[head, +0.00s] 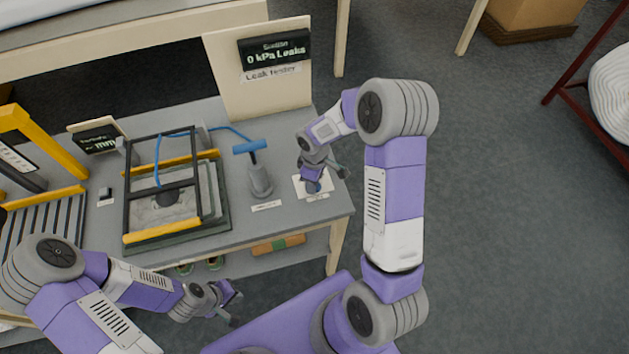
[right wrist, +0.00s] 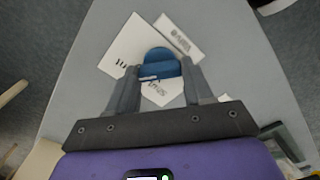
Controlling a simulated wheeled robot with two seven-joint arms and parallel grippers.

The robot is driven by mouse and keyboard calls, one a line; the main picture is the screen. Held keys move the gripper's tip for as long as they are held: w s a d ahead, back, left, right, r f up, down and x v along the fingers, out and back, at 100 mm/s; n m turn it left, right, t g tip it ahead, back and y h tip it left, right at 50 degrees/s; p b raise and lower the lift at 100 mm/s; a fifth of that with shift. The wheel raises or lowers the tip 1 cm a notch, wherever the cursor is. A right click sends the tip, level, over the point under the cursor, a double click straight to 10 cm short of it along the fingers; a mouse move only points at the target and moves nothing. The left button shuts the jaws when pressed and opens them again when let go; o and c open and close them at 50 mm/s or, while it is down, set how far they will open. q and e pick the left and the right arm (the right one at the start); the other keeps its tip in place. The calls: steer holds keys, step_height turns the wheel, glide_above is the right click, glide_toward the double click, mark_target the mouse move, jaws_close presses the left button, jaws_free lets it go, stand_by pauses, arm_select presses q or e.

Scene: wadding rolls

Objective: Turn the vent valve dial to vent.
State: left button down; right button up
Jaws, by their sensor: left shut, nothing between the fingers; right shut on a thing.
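The vent valve dial (right wrist: 159,62) is a round blue knob on a white label plate (right wrist: 122,45); the plate also shows in the head view (head: 299,181) at the bench's right front corner. My right gripper (right wrist: 160,72) is over the plate, its two fingers shut on the dial's sides. In the head view my right gripper (head: 322,178) hides most of the dial. The plate's lettering is too blurred to read, so the dial's setting cannot be told. My left gripper (head: 232,302) is shut and empty, in front of the bench.
A grey hand pump (head: 260,180) with a blue T-handle stands left of the dial. A black-framed chamber (head: 128,200) with yellow bars is farther left. A sign behind reads "0 kPa Leaks" (head: 275,50). The floor (head: 490,200) to the right is clear.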

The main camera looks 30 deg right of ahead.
steer(key=shift+m, duration=0.4)
steer(key=o, duration=1)
steer(key=shift+o, duration=0.2)
step_height(320, 180, up, 8)
steer(key=shift+f+p, duration=0.15)
steer(key=shift+p, duration=0.25)
steer(key=shift+f, duration=0.1)
